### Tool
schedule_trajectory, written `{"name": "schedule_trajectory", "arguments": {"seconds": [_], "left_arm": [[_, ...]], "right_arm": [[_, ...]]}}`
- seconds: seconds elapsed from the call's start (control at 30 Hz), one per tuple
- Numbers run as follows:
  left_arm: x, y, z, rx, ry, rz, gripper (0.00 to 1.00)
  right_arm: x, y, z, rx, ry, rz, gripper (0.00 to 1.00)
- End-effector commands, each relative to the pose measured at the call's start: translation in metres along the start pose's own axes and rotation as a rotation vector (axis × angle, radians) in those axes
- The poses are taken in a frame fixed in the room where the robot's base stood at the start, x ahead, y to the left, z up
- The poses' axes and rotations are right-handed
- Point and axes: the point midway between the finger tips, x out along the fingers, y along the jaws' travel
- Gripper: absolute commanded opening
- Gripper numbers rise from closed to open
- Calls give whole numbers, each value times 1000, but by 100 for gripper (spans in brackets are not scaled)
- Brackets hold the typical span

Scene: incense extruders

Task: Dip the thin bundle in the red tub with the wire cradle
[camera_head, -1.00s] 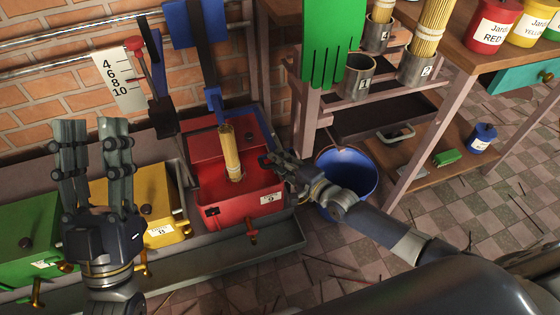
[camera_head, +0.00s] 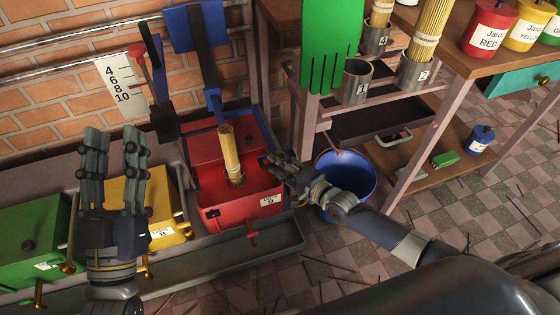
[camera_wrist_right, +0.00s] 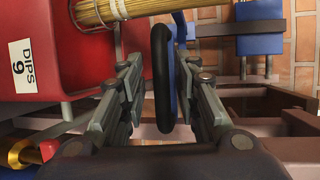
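The thin bundle (camera_head: 229,146) of yellowish sticks stands nearly upright in the red tub (camera_head: 215,217), its lower end down in the red interior. Thin wire of the cradle (camera_wrist_right: 88,97) shows under the bundle in the right wrist view; most of the cradle is hidden. My right gripper (camera_head: 270,164) is at the tub's right rim, beside the bundle. In the right wrist view its fingers stand apart around a black oval handle (camera_wrist_right: 162,78), with gaps on both sides. My left gripper (camera_head: 113,145) is open and empty, raised in front of the yellow tub.
A yellow tub (camera_head: 163,232) and a green tub (camera_head: 28,270) stand left of the red one. A blue bucket (camera_head: 352,172) is close to its right. A numbered board (camera_head: 120,88) and a blue lever (camera_head: 208,65) rise behind. A shelf (camera_head: 400,181) stands right.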

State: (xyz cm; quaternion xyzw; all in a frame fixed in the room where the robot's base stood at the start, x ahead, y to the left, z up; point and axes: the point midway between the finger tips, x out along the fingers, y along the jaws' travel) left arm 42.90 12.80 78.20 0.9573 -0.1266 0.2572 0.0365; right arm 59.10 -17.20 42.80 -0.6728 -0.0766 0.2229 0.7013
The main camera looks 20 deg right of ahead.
Motion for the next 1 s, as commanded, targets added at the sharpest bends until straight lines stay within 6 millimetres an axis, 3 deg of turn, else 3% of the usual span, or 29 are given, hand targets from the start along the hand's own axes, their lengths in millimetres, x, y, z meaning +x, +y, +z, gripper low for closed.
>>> {"name": "schedule_trajectory", "arguments": {"seconds": [0.43,1.0], "left_arm": [[0,0,0,0,1,0,38],[0,0,0,0,1,0,38]], "right_arm": [[-8,-4,-2,-7,2,-8,33],[-101,-1,-2,-6,2,-4,33]]}}
